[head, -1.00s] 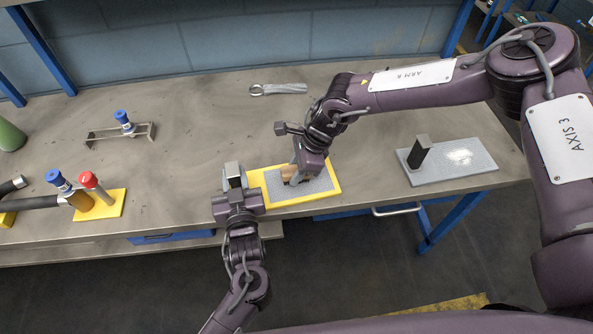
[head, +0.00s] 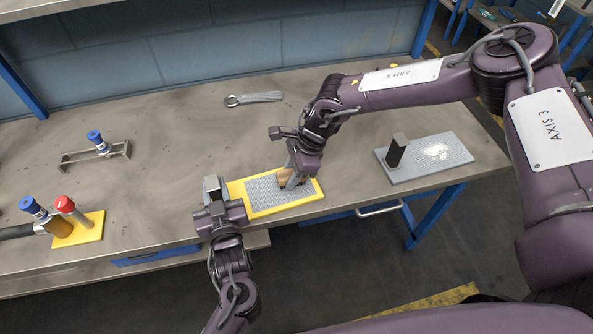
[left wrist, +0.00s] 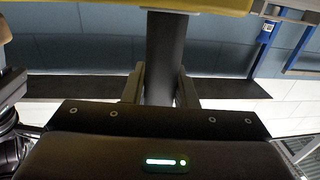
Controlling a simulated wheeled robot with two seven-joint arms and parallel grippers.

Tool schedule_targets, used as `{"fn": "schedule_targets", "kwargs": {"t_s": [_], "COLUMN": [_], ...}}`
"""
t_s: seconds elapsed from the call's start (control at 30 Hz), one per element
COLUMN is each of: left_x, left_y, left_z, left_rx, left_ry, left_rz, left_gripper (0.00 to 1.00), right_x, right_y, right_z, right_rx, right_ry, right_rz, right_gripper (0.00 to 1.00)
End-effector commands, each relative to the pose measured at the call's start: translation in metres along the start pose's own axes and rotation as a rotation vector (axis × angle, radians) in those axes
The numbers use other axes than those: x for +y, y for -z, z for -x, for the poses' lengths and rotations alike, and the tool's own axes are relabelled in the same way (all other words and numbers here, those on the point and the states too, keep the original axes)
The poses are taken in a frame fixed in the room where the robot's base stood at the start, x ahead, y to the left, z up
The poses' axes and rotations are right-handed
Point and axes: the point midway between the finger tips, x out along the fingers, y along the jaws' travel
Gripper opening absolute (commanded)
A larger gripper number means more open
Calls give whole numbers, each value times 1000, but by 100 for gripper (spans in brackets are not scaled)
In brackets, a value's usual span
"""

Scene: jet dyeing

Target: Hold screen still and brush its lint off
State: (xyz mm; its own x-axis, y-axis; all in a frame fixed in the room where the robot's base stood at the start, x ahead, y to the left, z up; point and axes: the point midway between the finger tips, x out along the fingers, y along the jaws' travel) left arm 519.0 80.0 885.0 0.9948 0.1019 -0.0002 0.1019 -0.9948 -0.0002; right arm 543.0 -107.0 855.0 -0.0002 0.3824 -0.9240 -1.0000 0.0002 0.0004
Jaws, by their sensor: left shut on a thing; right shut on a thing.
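The screen (head: 266,194) is a grey mesh plate within a yellow border, lying flat near the table's front edge. My left gripper (head: 215,198) is shut on the upright handle (head: 212,184) at the screen's left end. In the left wrist view a dark round post (left wrist: 165,60) stands between the fingers, with a yellow edge (left wrist: 200,4) above it. My right gripper (head: 298,166) is shut on a tan brush (head: 287,179) over the right part of the screen. The brush's underside is partly hidden. No white lint is discernible on the visible mesh.
At right lies another grey plate (head: 445,168) with a dark upright handle (head: 396,150) and a white patch (head: 436,151). A wrench-like tool (head: 255,98) lies behind. At left are a metal bracket (head: 85,158) and a yellow plate (head: 85,233) with blue- and red-capped pieces.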

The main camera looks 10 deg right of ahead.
Motion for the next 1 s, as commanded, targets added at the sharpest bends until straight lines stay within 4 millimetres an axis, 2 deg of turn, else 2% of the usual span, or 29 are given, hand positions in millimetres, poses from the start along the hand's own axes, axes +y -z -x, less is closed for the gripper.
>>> {"fn": "schedule_targets", "kwargs": {"t_s": [0.53, 0.67, 1.0], "left_x": [0, 0, 0], "left_y": [1, 1, 0], "left_z": [0, 0, 0], "left_rx": [1, 1, 1], "left_ry": [-1, 0, 0], "left_rz": [1, 1, 1], "left_gripper": [2, 2, 2], "right_x": [6, 4, 5], "right_y": [-46, -54, -64], "right_z": [-18, 4, 30], "right_rx": [0, -2, -2], "right_ry": [-1, 3, 2], "right_rz": [1, 2, 2], "right_gripper": [11, 11, 11]}}
